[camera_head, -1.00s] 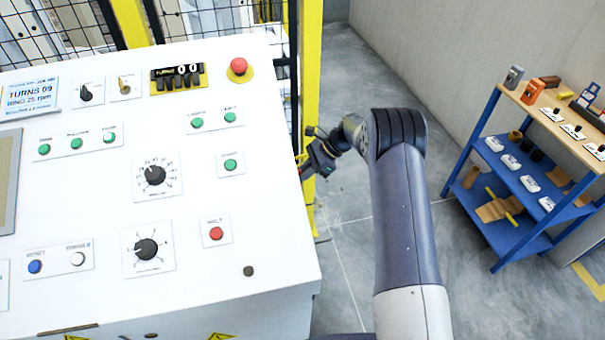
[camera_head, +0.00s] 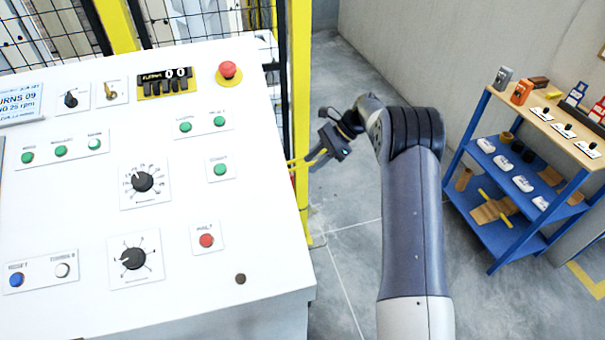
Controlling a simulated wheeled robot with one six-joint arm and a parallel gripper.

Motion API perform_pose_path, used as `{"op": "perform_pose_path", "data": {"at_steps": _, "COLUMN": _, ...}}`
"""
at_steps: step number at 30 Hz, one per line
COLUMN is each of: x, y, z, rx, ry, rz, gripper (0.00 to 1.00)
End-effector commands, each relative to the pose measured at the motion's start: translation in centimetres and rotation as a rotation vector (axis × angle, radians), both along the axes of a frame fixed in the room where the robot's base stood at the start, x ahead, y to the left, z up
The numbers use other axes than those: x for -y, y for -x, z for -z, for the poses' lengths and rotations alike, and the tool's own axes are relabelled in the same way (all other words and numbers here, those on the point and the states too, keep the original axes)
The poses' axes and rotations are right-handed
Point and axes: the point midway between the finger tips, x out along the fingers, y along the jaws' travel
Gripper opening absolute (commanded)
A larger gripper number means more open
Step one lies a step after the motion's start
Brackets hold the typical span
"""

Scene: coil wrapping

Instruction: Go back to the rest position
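My gripper (camera_head: 306,163) is at the end of my grey arm, to the right of the white control panel (camera_head: 90,225). Its two fingers point left toward the panel's right edge, and a gap seems to show between them. I see nothing held in it. It appears clear of the panel's buttons. The fingertips lie in front of the yellow post (camera_head: 300,110) in the picture.
A yellow-framed mesh fence stands behind. A blue shelf (camera_head: 500,225) with tools and parts stands at the right. Grey floor (camera_head: 345,230) lies between.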

Motion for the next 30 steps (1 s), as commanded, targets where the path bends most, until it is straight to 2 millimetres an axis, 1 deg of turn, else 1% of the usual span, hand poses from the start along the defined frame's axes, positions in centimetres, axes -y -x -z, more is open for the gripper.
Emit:
{"op": "perform_pose_path", "data": {"at_steps": 1, "x": 0.6, "y": -0.2, "z": -0.4, "rx": 0.003, "ry": 0.0, "rz": 0.001, "gripper": 0.34}}
{"op": "perform_pose_path", "data": {"at_steps": 6, "x": 1.4, "y": -0.4, "z": -1.4, "rx": 0.0, "ry": 0.001, "rz": 0.0, "gripper": 0.34}}
{"op": "perform_pose_path", "data": {"at_steps": 17, "x": 1.5, "y": -0.4, "z": -1.5, "rx": -0.001, "ry": 0.0, "rz": -0.001, "gripper": 0.34}}
{"op": "perform_pose_path", "data": {"at_steps": 20, "x": 1.1, "y": -0.3, "z": -1.2, "rx": -0.001, "ry": 0.0, "rz": -0.001, "gripper": 0.34}}
{"op": "perform_pose_path", "data": {"at_steps": 23, "x": 0.4, "y": -0.1, "z": -0.5, "rx": -0.003, "ry": 0.0, "rz": -0.001, "gripper": 0.34}}
{"op": "perform_pose_path", "data": {"at_steps": 30, "x": -2.7, "y": 0.9, "z": 2.5, "rx": -0.004, "ry": 0.001, "rz": -0.003, "gripper": 0.34}}
